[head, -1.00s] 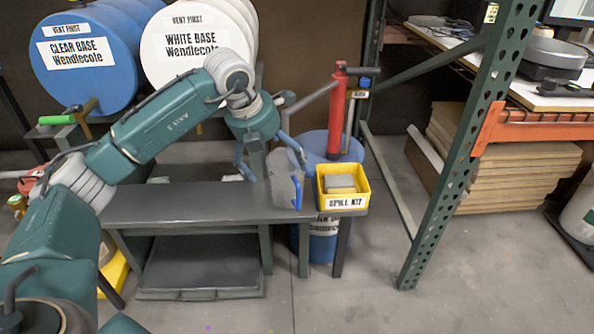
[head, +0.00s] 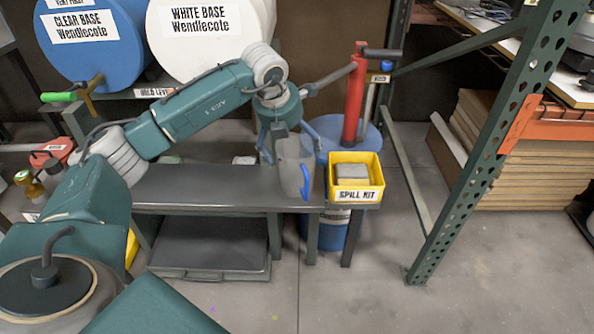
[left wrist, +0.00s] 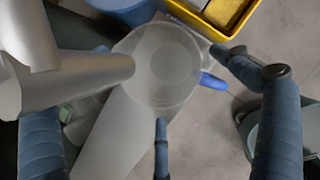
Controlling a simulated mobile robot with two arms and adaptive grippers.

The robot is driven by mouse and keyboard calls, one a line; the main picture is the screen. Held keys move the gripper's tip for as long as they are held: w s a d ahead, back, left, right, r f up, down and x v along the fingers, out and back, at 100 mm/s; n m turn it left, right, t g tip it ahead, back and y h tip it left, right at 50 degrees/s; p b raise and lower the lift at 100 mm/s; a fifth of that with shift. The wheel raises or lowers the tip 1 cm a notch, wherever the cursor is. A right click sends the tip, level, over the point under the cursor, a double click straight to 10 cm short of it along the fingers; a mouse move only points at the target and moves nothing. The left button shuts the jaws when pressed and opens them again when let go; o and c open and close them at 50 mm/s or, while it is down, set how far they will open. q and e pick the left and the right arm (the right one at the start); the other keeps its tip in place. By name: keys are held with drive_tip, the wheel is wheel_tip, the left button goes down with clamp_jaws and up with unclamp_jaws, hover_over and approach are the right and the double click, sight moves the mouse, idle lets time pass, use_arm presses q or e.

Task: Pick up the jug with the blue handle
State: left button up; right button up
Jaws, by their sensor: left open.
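The jug (head: 292,165) is a translucent grey vessel with a blue handle (head: 305,182). It stands upright near the right end of the dark bench (head: 225,190), with its handle toward the front right. My left gripper (head: 289,142) is over the jug, fingers spread open and pointing down, one on each side of it in the head view. In the left wrist view, the jug's round mouth (left wrist: 165,65) lies between the spread fingers, with the blue handle (left wrist: 213,81) near the right finger's tip. I cannot tell whether any finger touches the jug. My right gripper is out of view.
A yellow spill kit bin (head: 356,190) sits just right of the jug. Behind it, a red pump (head: 355,95) stands on a blue drum (head: 368,140), its spout reaching left near my gripper. A green rack post (head: 490,150) rises farther right. Large drums stand behind the bench.

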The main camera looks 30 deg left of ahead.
sight(295, 150)
use_arm(q)
drive_tip(key=x, duration=0.3)
drive_tip(key=shift+w+f, duration=0.15)
drive_tip(key=shift+f, duration=0.15)
drive_tip(key=shift+r, duration=0.1)
drive_tip(key=c, duration=1.3)
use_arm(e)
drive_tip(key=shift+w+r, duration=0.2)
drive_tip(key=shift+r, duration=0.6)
use_arm(q)
drive_tip(key=shift+r, duration=0.1)
